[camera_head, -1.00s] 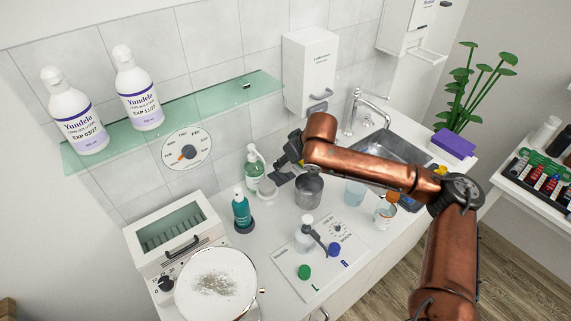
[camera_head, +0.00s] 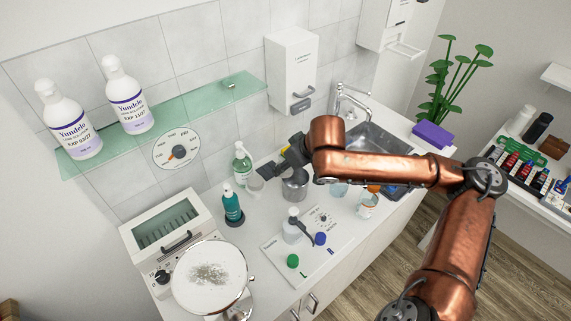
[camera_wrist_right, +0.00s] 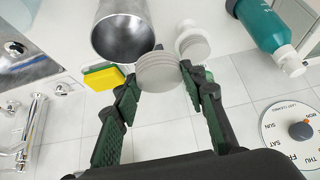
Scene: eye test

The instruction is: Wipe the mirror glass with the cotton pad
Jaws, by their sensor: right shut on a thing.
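The round mirror (camera_head: 208,277) lies face up at the lower left of the head view, with a grey speckled smudge (camera_head: 209,273) on its glass. My right gripper (camera_head: 264,172) is over the back of the counter, beside the metal cup (camera_head: 295,187) and well apart from the mirror. In the wrist view my right gripper (camera_wrist_right: 160,76) is shut on the cotton pad (camera_wrist_right: 158,73), a pale, round, layered disc between the fingertips. The metal cup (camera_wrist_right: 122,32) is just beyond it. The mirror is outside the wrist view. My left gripper is not in view.
A pale round thing (camera_wrist_right: 191,42) is close to the pad. A sterilizer-like box (camera_head: 167,235) stands behind the mirror. A white board (camera_head: 287,250) with caps lies right of it.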

